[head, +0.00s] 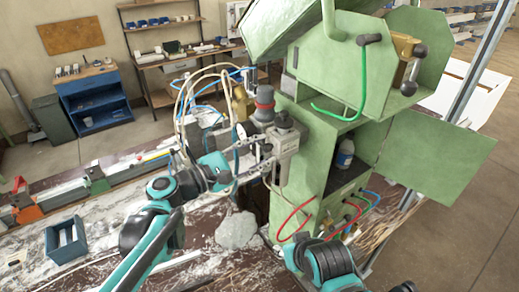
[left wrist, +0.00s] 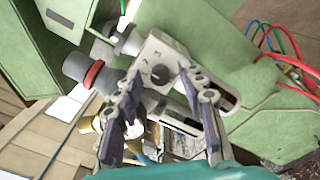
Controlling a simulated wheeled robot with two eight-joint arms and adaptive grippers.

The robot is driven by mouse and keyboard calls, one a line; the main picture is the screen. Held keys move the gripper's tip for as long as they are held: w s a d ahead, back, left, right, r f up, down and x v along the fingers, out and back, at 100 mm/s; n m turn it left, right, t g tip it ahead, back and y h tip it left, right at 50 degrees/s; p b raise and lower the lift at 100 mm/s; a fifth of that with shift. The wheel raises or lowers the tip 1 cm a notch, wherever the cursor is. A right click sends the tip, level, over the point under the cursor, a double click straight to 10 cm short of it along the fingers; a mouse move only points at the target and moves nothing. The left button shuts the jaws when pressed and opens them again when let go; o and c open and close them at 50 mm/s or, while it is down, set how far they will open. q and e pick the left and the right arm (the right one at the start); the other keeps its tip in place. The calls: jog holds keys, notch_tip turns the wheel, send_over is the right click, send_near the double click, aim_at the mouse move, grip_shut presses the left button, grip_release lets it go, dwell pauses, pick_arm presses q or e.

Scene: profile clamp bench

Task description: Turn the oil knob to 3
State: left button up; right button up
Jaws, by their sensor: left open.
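My left gripper (head: 266,156) is open in front of the block. My right gripper is out of view.
A grey cylinder with a red ring (head: 264,103) stands beside the block. Looped hoses (head: 207,72) surround my left wrist. The green machine (head: 308,180) rises at right, with red hoses (head: 296,215) lower down. A blue crate (head: 66,241) sits on the table at left.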

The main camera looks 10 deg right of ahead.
pick_arm(q)
grip_shut()
jog(key=shift+m, duration=0.3)
jog(key=m+b, duration=0.2)
jog(key=m, duration=0.2)
jog(key=shift+f, duration=0.2)
jog(key=m+b, duration=0.2)
jog(key=m, duration=0.3)
jog(key=shift+m+h, duration=0.3)
jog(key=shift+m, duration=0.1)
dwell(0.3)
grip_release()
